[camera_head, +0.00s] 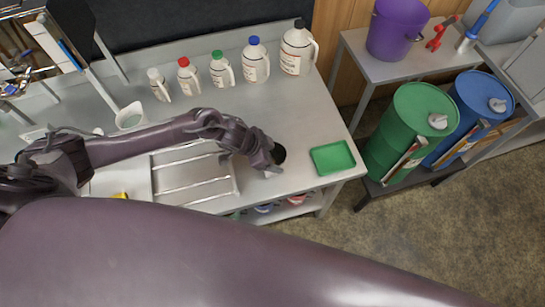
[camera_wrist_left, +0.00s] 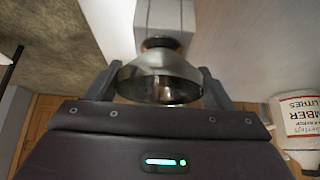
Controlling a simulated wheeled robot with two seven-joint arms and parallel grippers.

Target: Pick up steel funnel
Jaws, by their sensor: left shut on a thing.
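The steel funnel (camera_wrist_left: 158,78) is a shiny metal cone with a wide rim, seen close up in the left wrist view. It sits between the two fingers of my left gripper (camera_wrist_left: 158,92), which is shut on it. In the head view my left gripper (camera_head: 271,160) is over the right part of the steel counter. A dark round shape (camera_head: 280,153) at its fingertips seems to be the funnel's mouth; my fingers partly hide it. I cannot tell whether the funnel touches the counter. My right gripper is not in view.
A green tray (camera_head: 332,157) lies on the counter (camera_head: 308,118) just right of the gripper. Several capped jugs (camera_head: 255,62) line the back. A ridged metal pan (camera_head: 190,181) is to the left. Green (camera_head: 418,118) and blue (camera_head: 478,108) drums stand further right.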

